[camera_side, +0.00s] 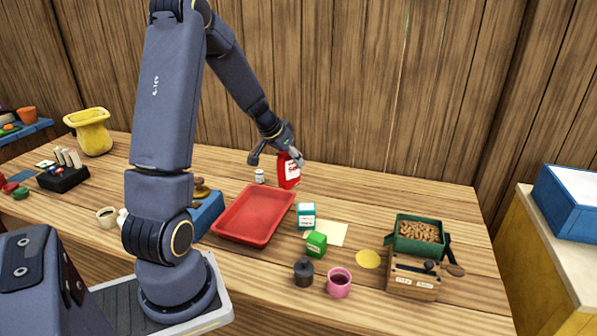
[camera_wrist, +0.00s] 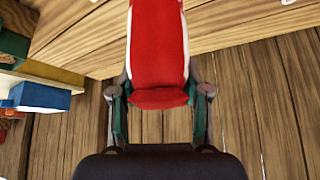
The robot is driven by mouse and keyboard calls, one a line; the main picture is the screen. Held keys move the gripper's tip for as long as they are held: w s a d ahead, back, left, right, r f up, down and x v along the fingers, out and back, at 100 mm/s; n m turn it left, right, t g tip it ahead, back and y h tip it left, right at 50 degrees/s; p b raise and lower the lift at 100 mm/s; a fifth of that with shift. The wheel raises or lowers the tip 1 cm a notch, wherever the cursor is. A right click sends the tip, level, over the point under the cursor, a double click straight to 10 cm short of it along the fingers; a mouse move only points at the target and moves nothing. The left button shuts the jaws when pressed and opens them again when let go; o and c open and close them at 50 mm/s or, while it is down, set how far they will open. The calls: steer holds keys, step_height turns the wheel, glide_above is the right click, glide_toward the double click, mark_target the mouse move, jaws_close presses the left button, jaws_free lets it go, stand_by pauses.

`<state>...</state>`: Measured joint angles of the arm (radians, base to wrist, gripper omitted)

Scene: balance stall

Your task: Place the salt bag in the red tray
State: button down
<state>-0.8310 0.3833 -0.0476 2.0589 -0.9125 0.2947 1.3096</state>
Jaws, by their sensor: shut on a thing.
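The red salt bag (camera_side: 288,172), with a white label, is upright behind the red tray (camera_side: 247,236) in the side view. My gripper (camera_side: 291,156) is shut on its upper part. In the wrist view the red bag (camera_wrist: 158,50) fills the middle, between the fingers of my gripper (camera_wrist: 160,98). I cannot tell whether the bag's base touches the table. The red tray lies nearer the side camera and to the left of the bag, and it is empty.
A small white jar (camera_side: 260,176) stands just left of the bag. A teal box (camera_side: 306,216), a green box (camera_side: 316,244), a dark bottle (camera_side: 303,272) and a pink cup (camera_side: 339,282) stand right of the tray. A green bin of nuts (camera_side: 397,247) is farther right.

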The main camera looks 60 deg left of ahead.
steer(key=shift+s+a+r+n+g+y, duration=1.9)
steer(key=shift+s+a+n, duration=1.1)
steer(key=shift+s+n, duration=1.95)
steer(key=shift+f, duration=8.4)
steer(key=shift+f, duration=0.1)
steer(key=c, duration=0.6)
jaws_free()
steer(key=shift+s, duration=0.1)
steer(key=shift+o, duration=0.2)
